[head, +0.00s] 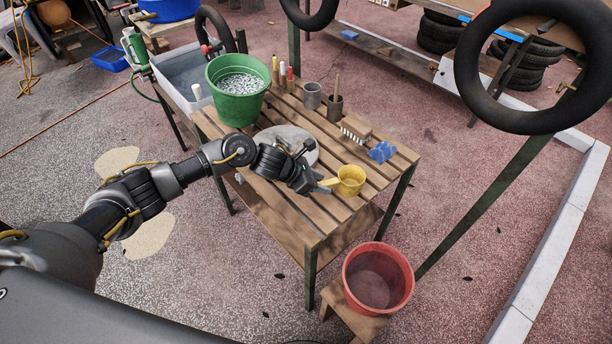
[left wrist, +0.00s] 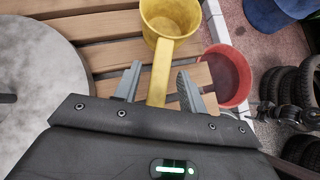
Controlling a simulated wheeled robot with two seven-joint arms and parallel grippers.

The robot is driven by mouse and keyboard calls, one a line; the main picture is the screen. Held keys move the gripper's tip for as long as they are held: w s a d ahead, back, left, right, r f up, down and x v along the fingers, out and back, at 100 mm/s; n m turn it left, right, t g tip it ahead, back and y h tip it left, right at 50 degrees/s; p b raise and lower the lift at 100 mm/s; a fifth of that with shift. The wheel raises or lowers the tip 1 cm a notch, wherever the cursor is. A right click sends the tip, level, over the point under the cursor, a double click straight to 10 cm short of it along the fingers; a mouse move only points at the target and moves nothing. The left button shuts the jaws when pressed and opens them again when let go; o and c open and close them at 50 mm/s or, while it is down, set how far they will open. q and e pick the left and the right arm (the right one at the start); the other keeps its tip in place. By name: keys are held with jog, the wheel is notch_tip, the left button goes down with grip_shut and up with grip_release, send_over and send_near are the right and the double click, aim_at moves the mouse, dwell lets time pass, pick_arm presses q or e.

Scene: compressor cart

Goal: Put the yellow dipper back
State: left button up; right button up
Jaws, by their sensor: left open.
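The yellow dipper (head: 350,180) stands upright on the slatted wooden table near its front right edge, its handle pointing left toward my left gripper. My left gripper (head: 322,184) is open at the handle. In the left wrist view, the dipper's cup (left wrist: 170,18) is at the top and its handle runs down between the two open fingers (left wrist: 157,85). The fingers show gaps on both sides of the handle. My right gripper is not in view.
A green bucket (head: 237,108) stands at the table's back left, beside a grey basin (head: 180,80). A grey round disc (head: 300,140) lies behind my gripper. A brush (head: 356,128), a blue cloth (head: 382,151) and cups (head: 313,95) are farther back. A red bucket (head: 378,298) sits on a low stool.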

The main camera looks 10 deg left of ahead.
pick_arm(q)
jog(key=b+v, duration=0.1)
jog(key=v, duration=0.9)
jog(key=shift+s, duration=0.2)
jog(key=shift+a, duration=0.1)
